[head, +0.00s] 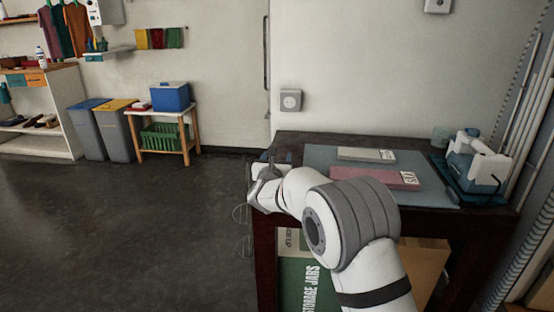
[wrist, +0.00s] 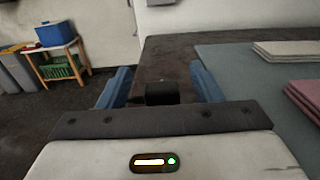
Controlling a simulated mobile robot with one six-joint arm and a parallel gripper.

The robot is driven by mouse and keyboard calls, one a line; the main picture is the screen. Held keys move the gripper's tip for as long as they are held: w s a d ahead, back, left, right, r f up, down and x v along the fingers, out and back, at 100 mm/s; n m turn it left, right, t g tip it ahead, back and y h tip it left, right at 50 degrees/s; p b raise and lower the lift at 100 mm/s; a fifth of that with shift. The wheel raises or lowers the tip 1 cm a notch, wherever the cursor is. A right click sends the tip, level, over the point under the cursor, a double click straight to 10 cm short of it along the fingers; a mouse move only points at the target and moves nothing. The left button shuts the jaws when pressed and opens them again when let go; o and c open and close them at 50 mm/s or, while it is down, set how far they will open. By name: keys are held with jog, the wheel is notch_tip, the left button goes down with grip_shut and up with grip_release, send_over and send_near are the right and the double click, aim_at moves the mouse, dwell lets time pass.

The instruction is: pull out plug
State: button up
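A grey wall socket (head: 291,100) with a pale round face is on the wall just above the back left of the dark table. I cannot tell whether a plug sits in it. In the wrist view only the lower edge of a pale box on the wall (wrist: 160,2) shows, cut off by the top of the picture. My gripper (head: 265,162) is at the table's left edge, below and in front of the socket and apart from it. In the wrist view its blue fingers (wrist: 161,82) are wide apart. A small dark block (wrist: 161,94) shows between them, close to the palm; I cannot tell what it is.
The dark table (head: 310,142) has a grey-blue mat (head: 325,155) with a pale slab (head: 366,154) and a pink slab (head: 385,178). A blue-and-white device (head: 475,165) stands at its right. A low stand with a blue box (head: 170,96) is at the left wall. The floor between is clear.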

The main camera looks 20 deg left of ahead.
jog(key=shift+o, duration=0.2)
jog(key=v, duration=0.7)
jog(key=shift+s+d+p, duration=0.1)
jog(key=shift+s+p, duration=0.25)
jog(key=shift+s, duration=0.05)
